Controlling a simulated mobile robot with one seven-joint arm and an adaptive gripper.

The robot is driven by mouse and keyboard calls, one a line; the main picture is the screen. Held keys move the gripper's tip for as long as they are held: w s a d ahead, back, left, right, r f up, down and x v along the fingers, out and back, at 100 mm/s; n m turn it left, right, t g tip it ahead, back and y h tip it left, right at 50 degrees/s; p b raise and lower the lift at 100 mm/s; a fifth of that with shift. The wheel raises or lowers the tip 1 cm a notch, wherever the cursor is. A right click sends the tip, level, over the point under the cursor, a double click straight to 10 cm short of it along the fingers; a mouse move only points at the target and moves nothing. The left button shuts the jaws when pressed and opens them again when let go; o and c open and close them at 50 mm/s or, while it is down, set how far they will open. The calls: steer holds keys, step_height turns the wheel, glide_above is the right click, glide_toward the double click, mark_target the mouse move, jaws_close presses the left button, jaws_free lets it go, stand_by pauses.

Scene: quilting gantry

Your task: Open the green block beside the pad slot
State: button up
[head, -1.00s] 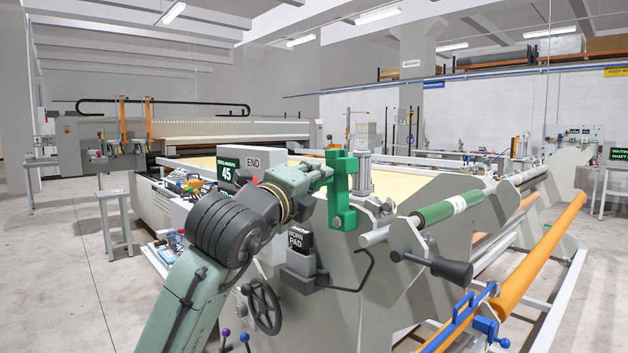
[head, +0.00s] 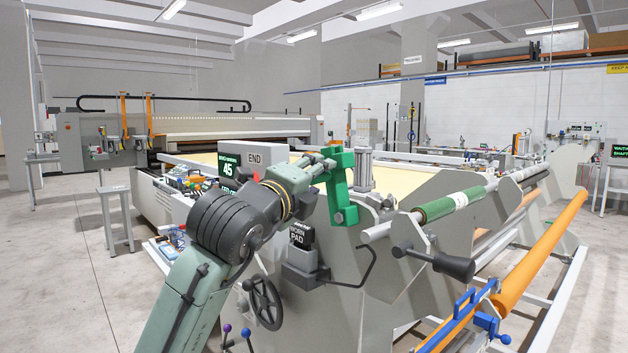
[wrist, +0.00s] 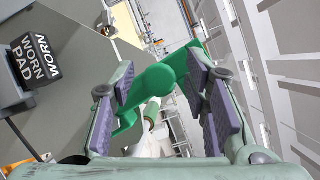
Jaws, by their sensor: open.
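The green block (head: 344,204) is mounted on the side of the grey gantry end, right of the black box marked WORN PAD (head: 301,239). It leans slightly, its top to the left. My gripper (head: 330,166) is at the block's upper end. In the wrist view my gripper (wrist: 165,90) is open, its purple-padded fingers on either side of part of the green block (wrist: 160,82). I cannot tell whether either pad touches it. The WORN PAD box (wrist: 32,62) shows at upper left there. The pad slot itself is not clearly visible.
A green-and-white roller (head: 450,206) and a black handle (head: 453,267) stick out to the right of the block. A bent dark rod (head: 366,268) and a handwheel (head: 265,302) are below. An orange roller (head: 540,258) lies at right. The floor at left is mostly clear.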

steer(key=v, duration=1.2)
